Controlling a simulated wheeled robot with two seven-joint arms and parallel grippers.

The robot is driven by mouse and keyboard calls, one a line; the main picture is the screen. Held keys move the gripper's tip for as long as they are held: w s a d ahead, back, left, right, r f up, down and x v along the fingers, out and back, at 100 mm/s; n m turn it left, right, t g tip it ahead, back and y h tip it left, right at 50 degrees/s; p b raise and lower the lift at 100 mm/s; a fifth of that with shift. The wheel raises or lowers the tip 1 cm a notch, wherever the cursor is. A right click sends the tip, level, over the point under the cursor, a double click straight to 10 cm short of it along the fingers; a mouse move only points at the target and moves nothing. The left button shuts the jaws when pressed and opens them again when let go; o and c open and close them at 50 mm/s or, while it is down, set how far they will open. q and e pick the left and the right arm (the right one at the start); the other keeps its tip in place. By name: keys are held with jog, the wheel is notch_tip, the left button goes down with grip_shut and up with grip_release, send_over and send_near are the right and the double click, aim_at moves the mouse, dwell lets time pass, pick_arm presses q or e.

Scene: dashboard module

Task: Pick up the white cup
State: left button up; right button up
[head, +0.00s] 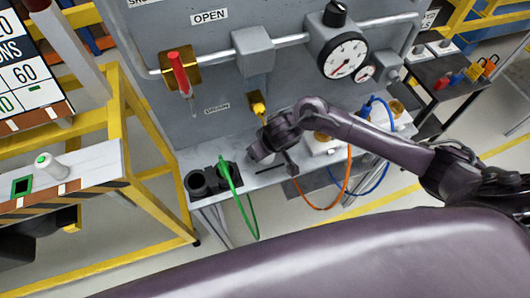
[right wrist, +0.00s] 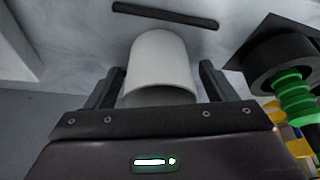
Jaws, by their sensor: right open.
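The white cup (right wrist: 160,62) shows in the right wrist view, between the two dark fingers of my right gripper (right wrist: 160,85). The fingers are spread, with a narrow gap seen on each side of the cup. In the head view my right gripper (head: 276,162) reaches down over the grey shelf. I cannot make out the cup there; my gripper and wrist seem to cover it. My left gripper is not in view.
Black sockets (head: 201,181) with a green cable (head: 238,195) stand left of my gripper; a green plug (right wrist: 294,95) shows at the wrist view's right. A dark slot (right wrist: 165,16) lies beyond the cup. Orange (head: 322,207) and blue cables hang to the right. A grey panel (head: 210,60) rises behind.

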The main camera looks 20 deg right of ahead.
jog(key=c, duration=1.1)
jog(key=shift+o, duration=0.2)
jog(key=shift+r, duration=0.1)
